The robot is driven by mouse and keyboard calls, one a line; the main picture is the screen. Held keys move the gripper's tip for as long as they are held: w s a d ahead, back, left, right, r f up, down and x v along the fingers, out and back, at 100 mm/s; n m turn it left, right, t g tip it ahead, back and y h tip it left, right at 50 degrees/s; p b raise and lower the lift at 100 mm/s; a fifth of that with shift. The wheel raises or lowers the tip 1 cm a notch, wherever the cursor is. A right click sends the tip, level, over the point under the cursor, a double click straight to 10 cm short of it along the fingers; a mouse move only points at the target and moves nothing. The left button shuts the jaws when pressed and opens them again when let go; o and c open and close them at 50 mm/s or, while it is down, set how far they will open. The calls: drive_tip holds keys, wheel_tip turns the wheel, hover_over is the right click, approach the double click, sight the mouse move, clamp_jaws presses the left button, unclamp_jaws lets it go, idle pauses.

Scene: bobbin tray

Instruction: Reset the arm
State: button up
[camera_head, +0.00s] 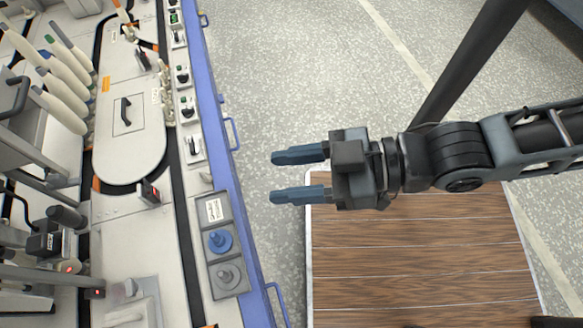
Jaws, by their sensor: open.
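My gripper (285,176) is open and empty, with two blue fingers pointing left. It hangs over the grey floor and the wooden board's upper left corner, to the right of the machine's blue edge. My arm reaches in from the right side of the view. A dark tray (229,258) sits on the machine's edge, left of and below the gripper in the picture. It holds a white label card (214,211), a blue bobbin (220,241) and a grey bobbin (228,277), each in its own compartment. The gripper is clear of the tray.
The machine (130,250) fills the left side, with several white bobbins (60,85) at upper left. Its blue rail (228,165) has protruding handles (232,133). A wood-plank platform (420,250) lies below my arm. Speckled floor (300,60) is open at the top middle.

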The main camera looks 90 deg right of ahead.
drive_tip(key=shift+r, duration=0.2)
wheel_tip(320, 180, up, 22)
drive_tip(key=p, duration=2.2)
